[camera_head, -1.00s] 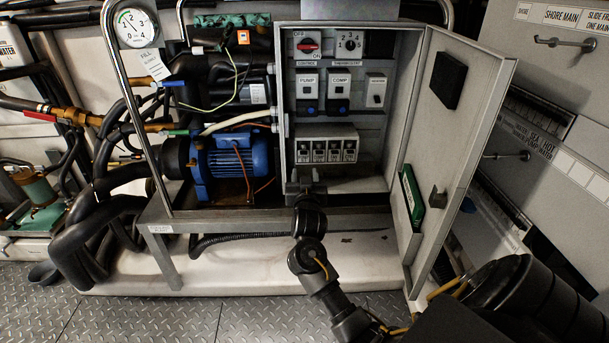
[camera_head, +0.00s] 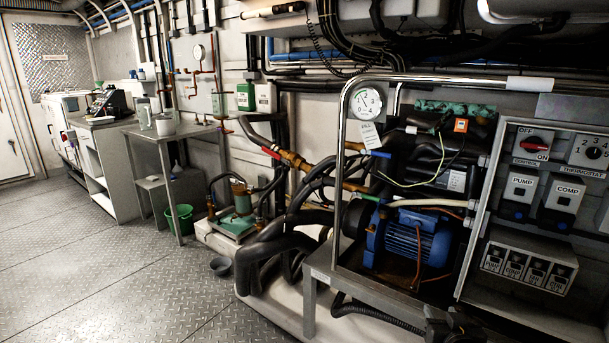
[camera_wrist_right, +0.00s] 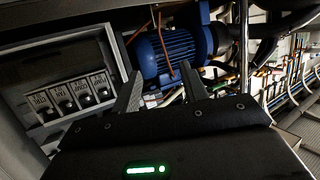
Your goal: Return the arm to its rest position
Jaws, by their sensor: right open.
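My right gripper (camera_wrist_right: 160,92) is open and empty in the right wrist view, its two fingers apart. In that view, the blue motor (camera_wrist_right: 168,52) shows beyond the fingertips and the row of breakers (camera_wrist_right: 70,97) is at the left. In the head view, part of my right gripper (camera_head: 450,326) shows dark at the bottom edge, below the blue motor (camera_head: 408,243) and left of the breakers (camera_head: 528,268). Most of the right arm is out of the frame there. My left gripper is in neither view.
The control cabinet with the red rotary switch (camera_head: 536,142) stands at the right. The metal frame tube (camera_head: 345,150) rises left of the motor. A steel table (camera_head: 168,135) and green bucket (camera_head: 180,218) stand further left. Chequer-plate floor (camera_head: 90,260) is open at the left.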

